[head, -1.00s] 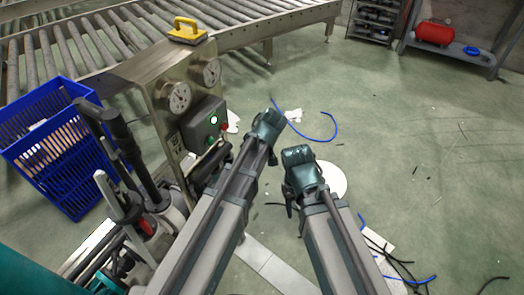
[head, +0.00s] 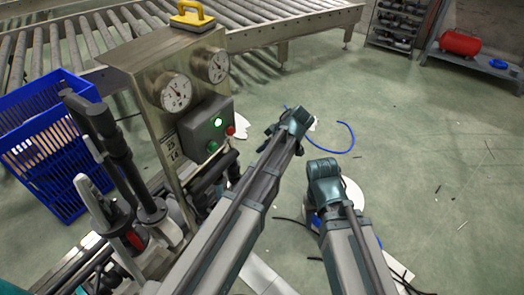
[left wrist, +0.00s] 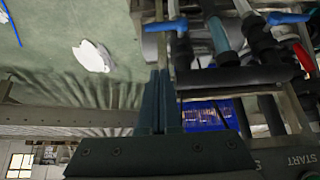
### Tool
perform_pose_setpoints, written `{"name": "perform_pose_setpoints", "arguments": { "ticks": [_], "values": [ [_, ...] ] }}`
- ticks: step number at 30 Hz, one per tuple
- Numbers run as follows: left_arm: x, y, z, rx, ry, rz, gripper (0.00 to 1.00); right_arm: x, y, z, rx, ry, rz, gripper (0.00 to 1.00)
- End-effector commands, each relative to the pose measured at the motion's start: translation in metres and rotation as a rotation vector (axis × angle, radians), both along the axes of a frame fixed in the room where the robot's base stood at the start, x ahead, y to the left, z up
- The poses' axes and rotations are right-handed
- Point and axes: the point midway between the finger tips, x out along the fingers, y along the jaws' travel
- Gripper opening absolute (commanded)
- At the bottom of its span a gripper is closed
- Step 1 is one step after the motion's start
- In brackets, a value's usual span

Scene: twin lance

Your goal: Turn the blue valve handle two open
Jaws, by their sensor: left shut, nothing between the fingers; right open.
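Two blue valve handles show in the left wrist view: one (left wrist: 166,25) at top centre, just beyond my fingertips, and another (left wrist: 287,18) at top right. They sit on metal pipework. I cannot tell which is number two, and I cannot make out either handle in the head view. My left gripper (left wrist: 162,78) is shut and empty, its tips pointing towards the nearer handle; contact is unclear. In the head view my left gripper (head: 296,118) is right of the gauge panel (head: 150,60). My right gripper (head: 323,168) is open and empty, lower and further right.
The panel carries two gauges (head: 175,92), a grey control box (head: 205,128) with a lit lamp, and a yellow-handled block (head: 190,18) on top. A blue crate (head: 50,140) stands left, a roller conveyor (head: 270,22) behind. Blue cable (head: 345,130) lies on the otherwise fairly open floor at right.

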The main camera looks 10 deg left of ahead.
Motion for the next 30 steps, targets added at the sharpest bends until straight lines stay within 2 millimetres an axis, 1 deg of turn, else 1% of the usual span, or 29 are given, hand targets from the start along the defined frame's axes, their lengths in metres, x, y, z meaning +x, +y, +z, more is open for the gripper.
{"name": "perform_pose_setpoints", "arguments": {
  "ticks": [1,16,21,24,30],
  "values": [
    [0.001,0.003,-0.011,0.000,-0.001,0.001,0.00,0.000,0.000,-0.010,-0.001,0.000,0.000,0.51],
    [0.017,0.045,-0.079,-0.001,0.000,0.001,0.00,0.001,0.000,-0.078,0.001,-0.002,0.010,0.51],
    [0.014,0.039,-0.100,-0.001,0.000,-0.001,0.00,0.001,0.000,-0.099,0.004,-0.002,0.014,0.51],
    [0.014,0.037,-0.107,0.000,0.000,-0.001,0.00,0.001,0.000,-0.107,0.005,-0.002,0.014,0.51],
    [0.013,0.036,-0.110,0.000,0.000,0.000,0.00,0.001,0.000,-0.109,0.005,-0.002,0.013,0.51]
  ]
}}
